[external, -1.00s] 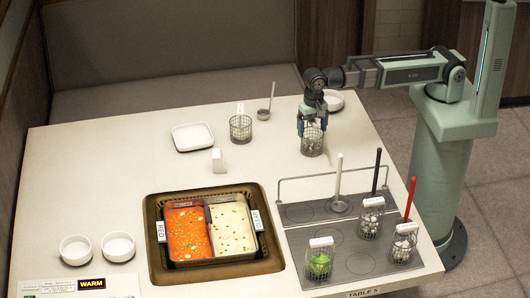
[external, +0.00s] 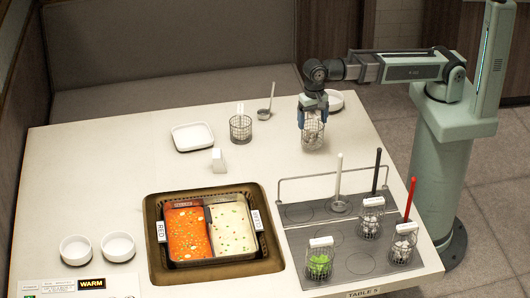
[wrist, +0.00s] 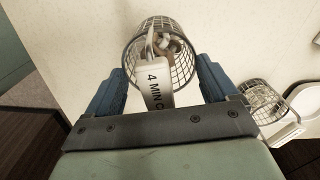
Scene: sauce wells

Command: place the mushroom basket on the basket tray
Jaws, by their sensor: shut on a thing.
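My gripper (external: 313,108) is shut on a wire basket (external: 313,134) at the back right of the table. In the wrist view the basket (wrist: 182,72) shows brownish pieces inside, which look like mushrooms, and a white tag (wrist: 157,88) reading "4 MIN". The blue fingers stand on either side of the tag. The basket hangs roughly upright, seemingly just above the table. A white square tray (external: 192,137) lies empty to the left, possibly the basket tray.
Another wire basket (external: 240,128) and a ladle (external: 265,106) stand between the tray and my gripper. A small white block (external: 218,160) sits in front. A two-part soup pot (external: 207,262), a metal rail (external: 300,180) and several filled baskets are nearer the front.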

